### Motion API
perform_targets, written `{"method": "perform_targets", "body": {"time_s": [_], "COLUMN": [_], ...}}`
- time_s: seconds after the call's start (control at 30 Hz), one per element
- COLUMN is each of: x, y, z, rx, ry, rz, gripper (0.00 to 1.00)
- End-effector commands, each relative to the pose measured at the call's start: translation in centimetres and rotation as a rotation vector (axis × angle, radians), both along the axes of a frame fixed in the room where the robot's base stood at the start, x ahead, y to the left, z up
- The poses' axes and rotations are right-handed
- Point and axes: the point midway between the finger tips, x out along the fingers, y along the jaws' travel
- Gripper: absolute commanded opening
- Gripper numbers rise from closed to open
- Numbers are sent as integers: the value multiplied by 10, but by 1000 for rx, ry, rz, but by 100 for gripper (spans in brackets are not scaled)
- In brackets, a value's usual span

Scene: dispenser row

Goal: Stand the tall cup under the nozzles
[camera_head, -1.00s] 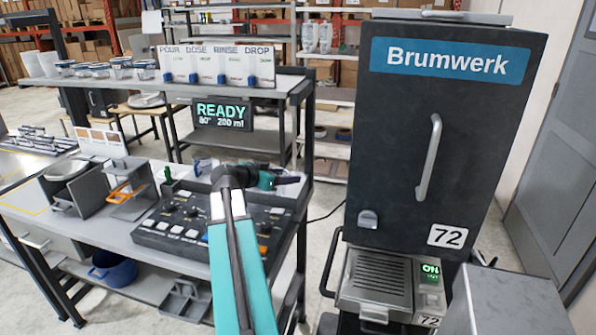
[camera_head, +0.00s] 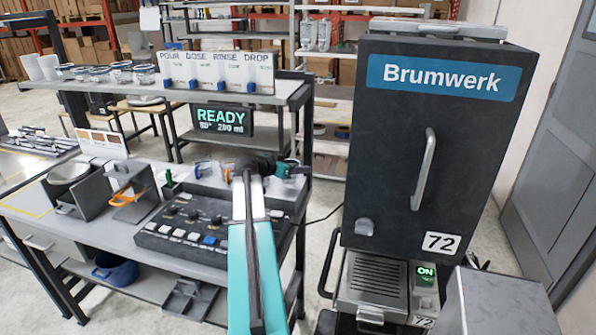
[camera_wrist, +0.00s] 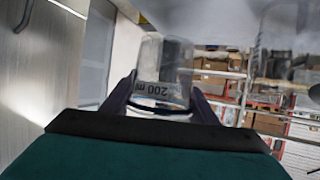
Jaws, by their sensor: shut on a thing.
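A clear cup (camera_wrist: 163,75) marked "200 ml" is between the fingers of my gripper (camera_wrist: 160,98) in the wrist view. The marking looks upside down there. My gripper (camera_head: 292,168) is shut on this cup. In the head view it is over the back right of the counter, behind the control panel, and my arm partly hides it. The cup's outline is not clear in that view. The dispenser row (camera_head: 218,72), labelled POUR, DOSE, RINSE and DROP, stands on the raised shelf with blue parts at its lower edge. I cannot make out the nozzles clearly.
The control panel (camera_head: 190,228) lies on the counter (camera_head: 112,232). A display (camera_head: 222,120) reads READY, 80°, 200 ml. A tall dark Brumwerk machine (camera_head: 430,140) stands at the right.

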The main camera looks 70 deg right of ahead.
Motion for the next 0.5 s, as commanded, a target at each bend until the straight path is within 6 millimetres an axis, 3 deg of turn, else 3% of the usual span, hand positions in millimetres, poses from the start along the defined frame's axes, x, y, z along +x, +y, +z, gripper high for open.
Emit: {"method": "perform_targets", "body": {"time_s": [0.33, 0.5], "x": [0, -1], "y": [-1, -12], "z": [0, 0], "rx": [0, 0], "ry": [0, 0], "rz": [0, -1], "gripper": [32, 32]}}
